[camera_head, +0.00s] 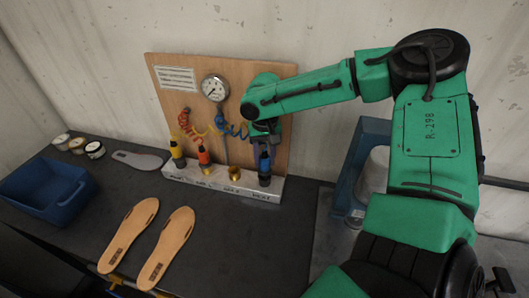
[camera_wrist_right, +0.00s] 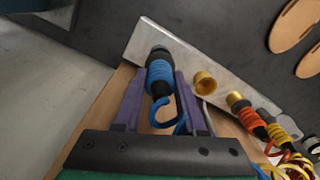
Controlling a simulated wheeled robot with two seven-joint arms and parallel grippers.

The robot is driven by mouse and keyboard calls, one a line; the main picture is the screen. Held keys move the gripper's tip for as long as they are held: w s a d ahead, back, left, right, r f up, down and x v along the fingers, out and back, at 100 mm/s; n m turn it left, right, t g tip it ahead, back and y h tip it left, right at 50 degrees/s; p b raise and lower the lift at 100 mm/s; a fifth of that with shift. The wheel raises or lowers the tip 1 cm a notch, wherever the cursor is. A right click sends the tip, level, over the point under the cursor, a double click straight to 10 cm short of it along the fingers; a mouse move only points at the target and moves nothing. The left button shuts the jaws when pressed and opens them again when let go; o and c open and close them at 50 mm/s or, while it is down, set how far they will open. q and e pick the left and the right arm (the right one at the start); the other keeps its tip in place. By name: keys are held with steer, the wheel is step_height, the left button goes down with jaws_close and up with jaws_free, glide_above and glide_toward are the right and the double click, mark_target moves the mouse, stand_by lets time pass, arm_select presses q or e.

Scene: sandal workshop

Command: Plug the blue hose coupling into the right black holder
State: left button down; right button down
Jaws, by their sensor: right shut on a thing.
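My right gripper (camera_head: 264,146) is shut on the blue hose coupling (camera_wrist_right: 160,75), whose blue coiled hose (camera_wrist_right: 163,113) curls back between the fingers in the right wrist view. The coupling's front end points down at the right end of the metal rail (camera_head: 215,180). A dark round piece (camera_head: 265,178) shows right under the gripper there, at the place of the right black holder. It also shows at the coupling's tip in the right wrist view (camera_wrist_right: 158,51). I cannot tell how deep the coupling sits in it. My left gripper is not in view.
An orange coupling (camera_head: 204,156), a yellow coupling (camera_head: 177,152) and an empty brass holder (camera_head: 234,173) stand on the rail. Behind are a wooden board (camera_head: 180,105) and a gauge (camera_head: 214,87). Insoles (camera_head: 166,248) and a blue bin (camera_head: 50,190) lie left.

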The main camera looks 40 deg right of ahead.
steer(key=shift+f+b, duration=0.8)
steer(key=shift+f, duration=0.35)
steer(key=shift+c, duration=2)
jaws_free()
steer(key=shift+r, duration=0.1)
step_height(320, 180, up, 10)
steer(key=p, duration=0.9)
steer(key=shift+r, duration=0.1)
steer(key=shift+f, duration=0.2)
